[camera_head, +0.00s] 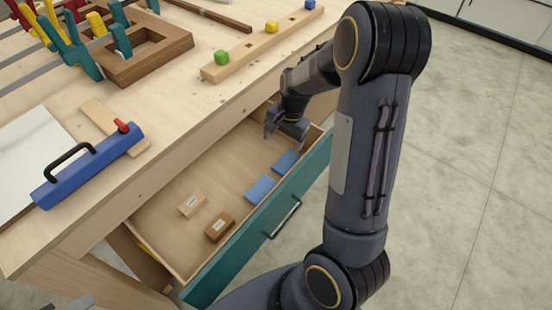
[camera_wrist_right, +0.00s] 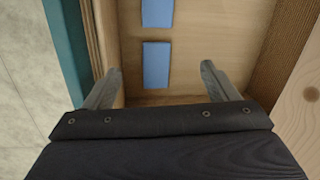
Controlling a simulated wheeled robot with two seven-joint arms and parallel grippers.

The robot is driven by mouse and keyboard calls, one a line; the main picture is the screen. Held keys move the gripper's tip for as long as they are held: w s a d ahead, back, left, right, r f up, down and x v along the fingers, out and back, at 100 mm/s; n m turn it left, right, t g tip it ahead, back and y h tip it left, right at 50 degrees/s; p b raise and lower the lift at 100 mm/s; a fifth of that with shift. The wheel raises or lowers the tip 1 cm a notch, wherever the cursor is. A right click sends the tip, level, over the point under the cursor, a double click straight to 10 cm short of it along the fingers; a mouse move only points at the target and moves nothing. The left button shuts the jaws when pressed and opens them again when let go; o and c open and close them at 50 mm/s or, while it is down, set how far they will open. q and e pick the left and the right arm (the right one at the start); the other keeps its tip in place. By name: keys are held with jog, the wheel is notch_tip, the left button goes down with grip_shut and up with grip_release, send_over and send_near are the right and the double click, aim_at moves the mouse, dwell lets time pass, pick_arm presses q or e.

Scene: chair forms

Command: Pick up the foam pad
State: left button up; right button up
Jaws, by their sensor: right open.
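Two flat blue pads, which look like the foam pads, lie in the open drawer along its front side. One pad (camera_head: 286,162) is nearer my right gripper (camera_head: 287,132); the other pad (camera_head: 261,189) lies beyond it. In the right wrist view the nearer pad (camera_wrist_right: 156,67) shows between the open fingers of my right gripper (camera_wrist_right: 161,70), and the other pad (camera_wrist_right: 158,12) is at the top edge. The right gripper is open and empty, over the drawer's far end, apart from the pads. Grey parts at the bottom left edge may be my left gripper (camera_head: 72,302), mostly cut off.
The drawer (camera_head: 164,222) has a teal front (camera_head: 230,264) with a handle. A light block (camera_head: 192,204) and a brown block (camera_head: 220,226) also lie in it. The workbench (camera_head: 170,115) overhangs its back, holding clamps, a wooden rail (camera_head: 250,50) and a blue tool (camera_head: 85,168).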

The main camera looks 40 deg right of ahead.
jog(key=m+g+h+b, duration=0.1)
jog(key=m+b, duration=0.1)
send_near(282, 166)
jog(key=shift+w+d+f, duration=0.15)
jog(key=shift+f, duration=0.5)
jog(key=f, duration=0.4)
jog(key=f+b, duration=0.1)
jog(key=f, duration=0.2)
jog(key=shift+a, duration=0.3)
jog(key=c, duration=1.1)
